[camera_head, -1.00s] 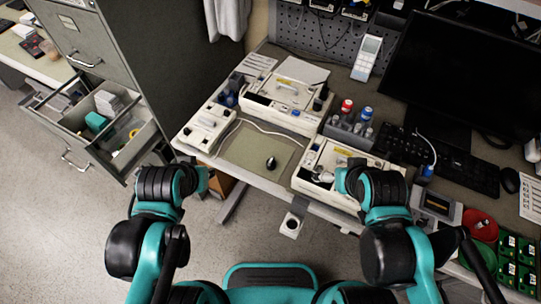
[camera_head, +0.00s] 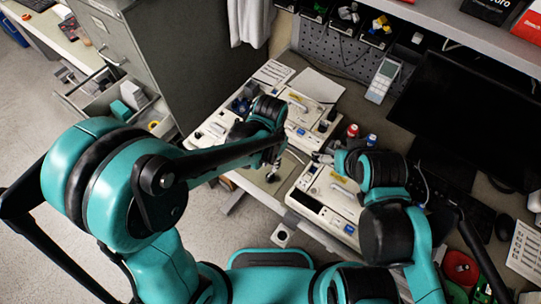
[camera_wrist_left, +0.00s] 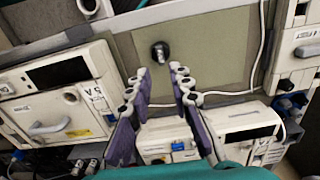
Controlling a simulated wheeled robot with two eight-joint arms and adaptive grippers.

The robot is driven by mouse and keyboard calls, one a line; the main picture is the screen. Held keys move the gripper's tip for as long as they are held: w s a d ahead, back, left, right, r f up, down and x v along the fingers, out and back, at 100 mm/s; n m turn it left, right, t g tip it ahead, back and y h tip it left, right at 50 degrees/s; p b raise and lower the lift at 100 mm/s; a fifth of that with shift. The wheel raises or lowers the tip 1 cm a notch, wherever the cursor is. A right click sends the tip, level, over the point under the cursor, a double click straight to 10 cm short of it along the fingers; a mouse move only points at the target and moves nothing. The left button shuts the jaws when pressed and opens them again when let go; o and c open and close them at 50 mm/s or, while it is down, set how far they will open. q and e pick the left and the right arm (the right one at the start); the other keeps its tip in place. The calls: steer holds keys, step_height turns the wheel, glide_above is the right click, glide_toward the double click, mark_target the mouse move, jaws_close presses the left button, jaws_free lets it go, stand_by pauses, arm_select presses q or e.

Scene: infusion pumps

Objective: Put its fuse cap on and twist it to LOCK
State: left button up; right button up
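A small black cap (camera_wrist_left: 160,52) lies on the green-grey mat (camera_wrist_left: 215,50), just beyond my left fingertips in the left wrist view. My left gripper (camera_wrist_left: 162,75) is open and empty, its purple-backed fingers spread, pointing at the cap. In the head view my left gripper (camera_head: 273,168) is over the mat. White pumps stand around the mat: one at front right (camera_head: 325,197), one at the back (camera_head: 305,117). My right gripper (camera_head: 325,158) is at the back edge of the front right pump; its fingers are too small to read. No fuse socket can be made out.
Red- and blue-capped bottles (camera_head: 352,131) stand behind my right gripper. A monitor (camera_head: 470,100) and a dark keyboard fill the right. An open drawer (camera_head: 125,105) is at the left. The mat is otherwise mostly bare.

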mark_target(270, 175)
arm_select(q)
steer(key=shift+a+f+b, duration=0.1)
steer(key=shift+f+b, duration=0.4)
steer(key=shift+f, duration=0.2)
step_height(270, 175, down, 6)
steer(key=b, duration=0.5)
jaws_close()
